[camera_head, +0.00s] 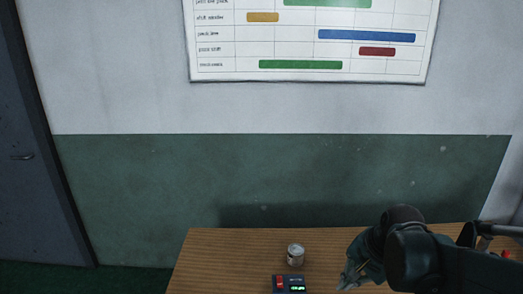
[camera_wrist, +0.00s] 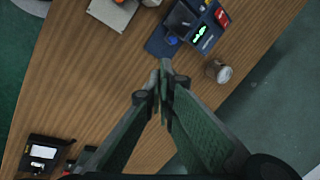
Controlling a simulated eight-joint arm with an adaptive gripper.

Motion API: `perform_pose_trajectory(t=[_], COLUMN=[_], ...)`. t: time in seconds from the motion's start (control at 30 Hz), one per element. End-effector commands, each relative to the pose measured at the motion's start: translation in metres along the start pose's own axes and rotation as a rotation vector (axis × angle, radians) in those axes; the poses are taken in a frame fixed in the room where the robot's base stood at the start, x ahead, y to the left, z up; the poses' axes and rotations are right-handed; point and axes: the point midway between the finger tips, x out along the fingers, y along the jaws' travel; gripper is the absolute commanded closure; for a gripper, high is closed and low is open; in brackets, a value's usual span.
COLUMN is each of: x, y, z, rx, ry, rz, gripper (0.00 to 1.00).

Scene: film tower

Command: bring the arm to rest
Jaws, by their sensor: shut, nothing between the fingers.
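My gripper (camera_head: 346,282) hangs at the right part of the wooden table (camera_head: 215,262) in the head view, pointing down and left. In the wrist view my gripper (camera_wrist: 162,78) has its two green fingers meeting at the tips, with nothing between them. It is above the table, and I cannot tell the exact height. The dark arm covers much of the table's right side in the head view.
A small can (camera_head: 295,254) stands left of my gripper, near a dark box with a red part and a green display (camera_head: 289,284). The wrist view shows a black device with a white label (camera_wrist: 42,152) and a pale object (camera_wrist: 110,14). A wall (camera_head: 250,180) stands behind the table.

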Motion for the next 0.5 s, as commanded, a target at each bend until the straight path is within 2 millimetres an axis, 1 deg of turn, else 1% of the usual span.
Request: perform_pose_trajectory(t=[0.03,0.5], x=[-0.005,-0.045], y=[0.002,0.012], z=[0.005,0.033], rx=[-0.037,-0.403], ry=[0.012,0.144], rz=[-0.003,-0.034], gripper=[1.0,1.0])
